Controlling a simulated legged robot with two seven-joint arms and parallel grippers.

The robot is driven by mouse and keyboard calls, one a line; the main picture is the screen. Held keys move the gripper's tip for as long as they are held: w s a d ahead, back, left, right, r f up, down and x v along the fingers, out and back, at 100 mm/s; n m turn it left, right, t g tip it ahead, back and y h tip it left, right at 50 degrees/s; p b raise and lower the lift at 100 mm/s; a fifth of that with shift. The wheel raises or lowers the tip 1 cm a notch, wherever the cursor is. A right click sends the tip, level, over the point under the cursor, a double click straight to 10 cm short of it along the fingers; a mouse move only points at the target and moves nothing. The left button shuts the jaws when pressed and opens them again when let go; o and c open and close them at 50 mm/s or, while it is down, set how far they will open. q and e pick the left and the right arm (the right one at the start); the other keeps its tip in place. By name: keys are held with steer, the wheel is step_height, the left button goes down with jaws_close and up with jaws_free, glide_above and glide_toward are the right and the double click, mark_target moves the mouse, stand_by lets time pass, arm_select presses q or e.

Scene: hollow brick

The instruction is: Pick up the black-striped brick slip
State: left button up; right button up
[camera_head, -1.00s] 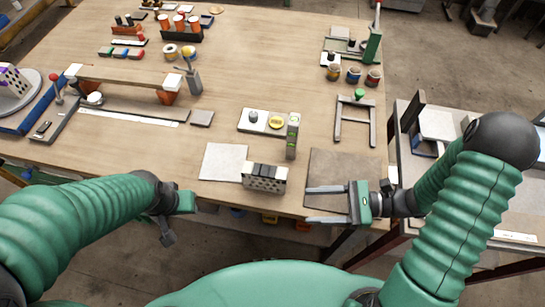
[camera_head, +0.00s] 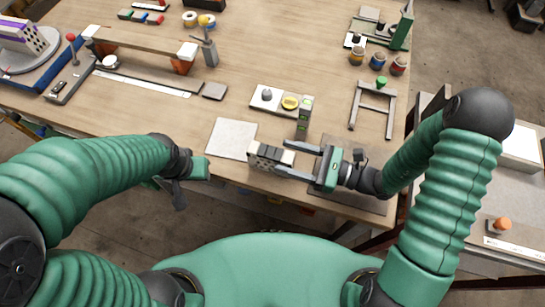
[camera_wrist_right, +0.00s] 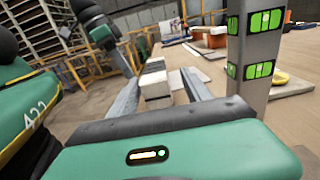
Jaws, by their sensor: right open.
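A pale, hollow brick with dark holes and dark bands (camera_head: 265,157), which looks like the black-striped slip, stands at the table's front edge. My right gripper (camera_head: 284,159) is open at the brick's right end, its two fingers pointing left. In the right wrist view the brick (camera_wrist_right: 155,82) shows between the open fingertips (camera_wrist_right: 160,78); I cannot tell if either finger touches it. My left gripper (camera_head: 175,188) hangs off the table's front edge at left, apart from the brick; its fingers are seen too edge-on to judge.
A grey upright spirit level (camera_head: 303,118) stands just behind my right gripper and looms close in the right wrist view (camera_wrist_right: 257,50). A pale square tile (camera_head: 232,138) lies behind the brick. A purple-striped brick (camera_head: 22,37) sits on a turntable at far left.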

mark_target(272, 151)
steer(key=x, duration=0.5)
steer(key=shift+s+a+r, duration=0.2)
steer(key=shift+a+r, duration=0.1)
steer(key=shift+r, duration=0.1)
steer(key=shift+d, duration=0.35)
steer(key=c, duration=1.2)
steer(key=shift+a, duration=0.1)
jaws_close()
